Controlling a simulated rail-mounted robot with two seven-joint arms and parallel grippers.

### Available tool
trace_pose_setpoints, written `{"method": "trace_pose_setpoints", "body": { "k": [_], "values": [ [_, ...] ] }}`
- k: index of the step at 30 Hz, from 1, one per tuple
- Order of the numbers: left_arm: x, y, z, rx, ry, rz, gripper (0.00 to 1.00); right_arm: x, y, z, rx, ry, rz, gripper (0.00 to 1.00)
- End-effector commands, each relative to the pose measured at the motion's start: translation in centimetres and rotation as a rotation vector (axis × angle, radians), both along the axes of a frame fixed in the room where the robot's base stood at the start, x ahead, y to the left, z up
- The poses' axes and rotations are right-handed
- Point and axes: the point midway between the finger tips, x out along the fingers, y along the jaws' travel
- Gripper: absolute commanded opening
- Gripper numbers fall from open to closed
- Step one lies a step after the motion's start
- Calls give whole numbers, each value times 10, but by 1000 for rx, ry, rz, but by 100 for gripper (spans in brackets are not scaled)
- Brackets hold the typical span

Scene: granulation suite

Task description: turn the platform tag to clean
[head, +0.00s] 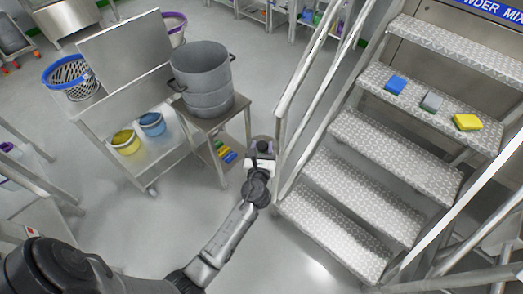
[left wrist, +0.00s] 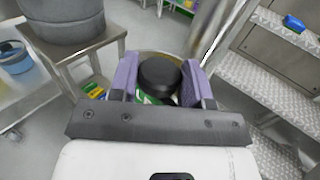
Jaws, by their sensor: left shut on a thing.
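My left gripper (head: 262,150) is at the foot of the stair rail, at the end of my outstretched arm. In the left wrist view its two purple fingers (left wrist: 160,82) are shut on a round black knob (left wrist: 159,73). A green and white patch (left wrist: 144,98) shows just below the knob, between the fingers; I take it for part of the platform tag. Most of the tag's face is hidden by the knob and the gripper, so I cannot read its state. My right gripper is not in view.
Metal stairs (head: 375,179) with handrails rise close on the right. Blue (head: 396,84), grey (head: 432,101) and yellow (head: 467,122) blocks lie on a step. A steel drum (head: 203,80) stands on a small table to the left, beside a cart with buckets.

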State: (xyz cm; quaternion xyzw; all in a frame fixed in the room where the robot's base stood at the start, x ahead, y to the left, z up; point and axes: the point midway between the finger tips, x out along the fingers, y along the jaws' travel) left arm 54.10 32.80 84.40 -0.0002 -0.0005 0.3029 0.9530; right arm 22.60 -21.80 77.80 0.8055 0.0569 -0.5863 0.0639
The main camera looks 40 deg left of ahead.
Motion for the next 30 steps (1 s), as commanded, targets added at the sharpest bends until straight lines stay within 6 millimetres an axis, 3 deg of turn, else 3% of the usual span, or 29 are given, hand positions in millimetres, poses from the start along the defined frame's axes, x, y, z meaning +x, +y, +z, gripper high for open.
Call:
{"method": "trace_pose_setpoints", "body": {
  "k": [12, 28, 29, 30],
  "values": [
    [1, -1, -2, -1, 3, 150, 20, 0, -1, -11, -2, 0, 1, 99],
    [1, -1, -2, -2, 4, 167, 20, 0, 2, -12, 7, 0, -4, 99],
    [1, -1, -2, -2, 4, 167, 47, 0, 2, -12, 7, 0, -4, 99],
    [1, -1, -2, -1, 3, 167, 51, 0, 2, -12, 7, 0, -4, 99]
  ]
}}
